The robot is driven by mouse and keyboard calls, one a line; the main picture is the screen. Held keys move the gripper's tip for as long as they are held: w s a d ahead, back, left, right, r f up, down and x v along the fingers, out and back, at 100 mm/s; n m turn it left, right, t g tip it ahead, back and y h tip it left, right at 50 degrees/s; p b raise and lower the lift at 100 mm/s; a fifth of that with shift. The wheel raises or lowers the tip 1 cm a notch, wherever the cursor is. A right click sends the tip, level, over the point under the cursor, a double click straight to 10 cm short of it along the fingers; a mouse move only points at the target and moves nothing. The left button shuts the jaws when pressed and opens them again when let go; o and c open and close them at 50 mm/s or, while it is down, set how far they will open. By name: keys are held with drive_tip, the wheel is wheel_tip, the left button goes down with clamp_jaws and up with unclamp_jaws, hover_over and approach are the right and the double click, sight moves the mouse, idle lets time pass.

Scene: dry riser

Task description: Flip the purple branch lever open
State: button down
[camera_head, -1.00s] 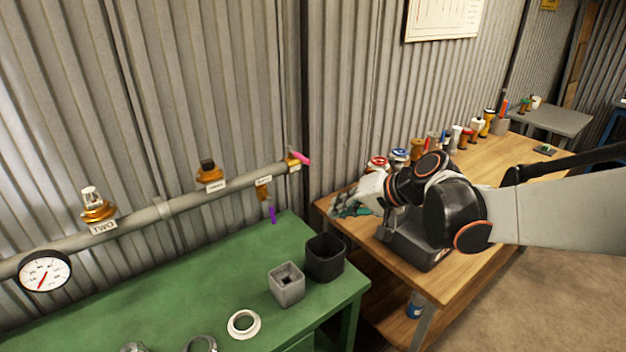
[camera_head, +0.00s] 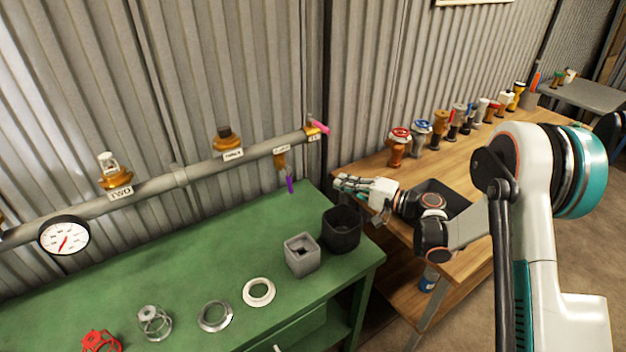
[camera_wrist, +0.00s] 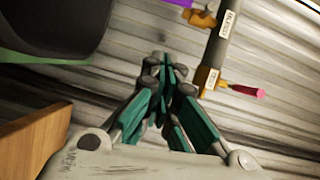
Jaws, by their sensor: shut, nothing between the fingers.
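The purple branch lever (camera_head: 290,183) hangs down from a brass branch valve (camera_head: 280,158) under the grey pipe in the head view. Only a bit of the purple lever (camera_wrist: 180,3) shows at the top edge of the wrist view, beside its brass valve (camera_wrist: 202,18). My gripper (camera_head: 341,183) is to the right of the purple lever, above the gap between the green and wooden benches, and apart from it. In the wrist view my gripper (camera_wrist: 166,62) has its teal fingers together with nothing between them.
A pink lever (camera_head: 319,126) sits at the pipe's right end. The green bench (camera_head: 190,260) holds a black cup (camera_head: 341,230), a grey square block (camera_head: 301,255) and several rings. Several valves stand along the wooden bench (camera_head: 455,160). A corrugated wall is behind.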

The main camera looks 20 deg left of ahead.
sight(289, 181)
drive_tip(key=a+f+b, duration=0.1)
drive_tip(key=a+b, duration=0.3)
drive_tip(key=a, duration=0.7)
drive_tip(key=shift+s+a, duration=0.3)
drive_tip(key=shift+s, duration=0.15)
drive_tip(key=shift+s+a+f+b, duration=0.35)
drive_tip(key=shift+s+a, duration=0.1)
drive_tip(key=shift+s, duration=0.15)
drive_tip(key=shift+d, duration=0.1)
